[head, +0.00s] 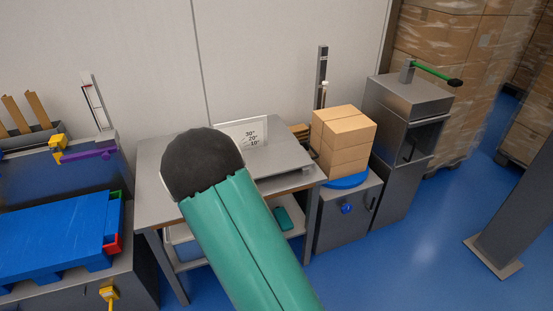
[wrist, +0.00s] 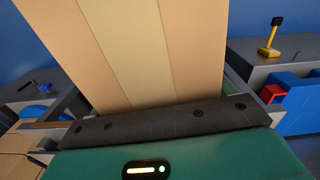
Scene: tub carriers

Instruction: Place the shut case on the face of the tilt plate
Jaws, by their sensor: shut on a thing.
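My gripper (wrist: 150,85) is shut on a tan cardboard case (wrist: 150,45) with a paler tape band down its middle. Grey fingers flank the case in the wrist view, and its far end runs out of the top of the picture. In the head view my green arm and its black joint hide the gripper and the case. The tilt plate (head: 285,160) is a flat grey plate on the grey table, with a white angle sign (head: 243,134) behind it. My arm covers its left part. Its exact tilt is hard to tell. No case shows on its visible part.
A carton stack (head: 345,140) stands on a blue turntable (head: 347,180) right of the table. A grey cabinet (head: 405,105) with a green-handled lever is beyond. At left is a blue pallet (head: 50,240) with a red block (head: 113,243). Blue floor is open at right.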

